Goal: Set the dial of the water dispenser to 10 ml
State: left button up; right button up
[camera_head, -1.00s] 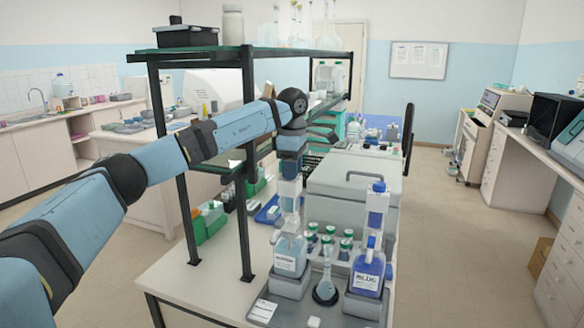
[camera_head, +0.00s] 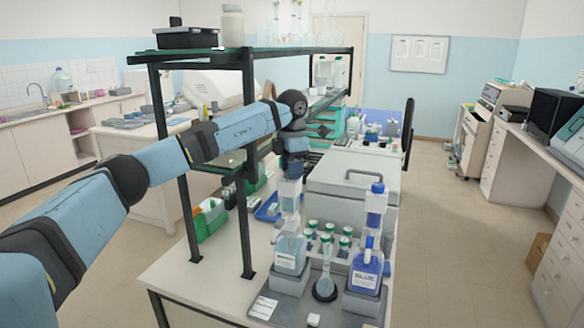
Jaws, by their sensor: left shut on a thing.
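The water dispenser (camera_head: 290,254) is a clear bottle of pale blue liquid with a white label. It stands upright in a grey holder at the near end of the bench. Its narrow upper part rises to my left gripper (camera_head: 290,178), which comes down from above and is shut on the dispenser's upper part. The dial and its setting are too small and too covered to read. My right gripper does not show.
A dispenser bottle with darker blue liquid and a label reading BLUE (camera_head: 367,268) stands to the right. A black-framed shelf (camera_head: 247,175) stands close on the left.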

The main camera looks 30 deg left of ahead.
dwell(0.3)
pick_arm(q)
jog(key=o, duration=0.9)
notch_tip(320, 180, up, 14)
jog(key=shift+f+b, duration=0.1)
jog(key=shift+b, duration=0.5)
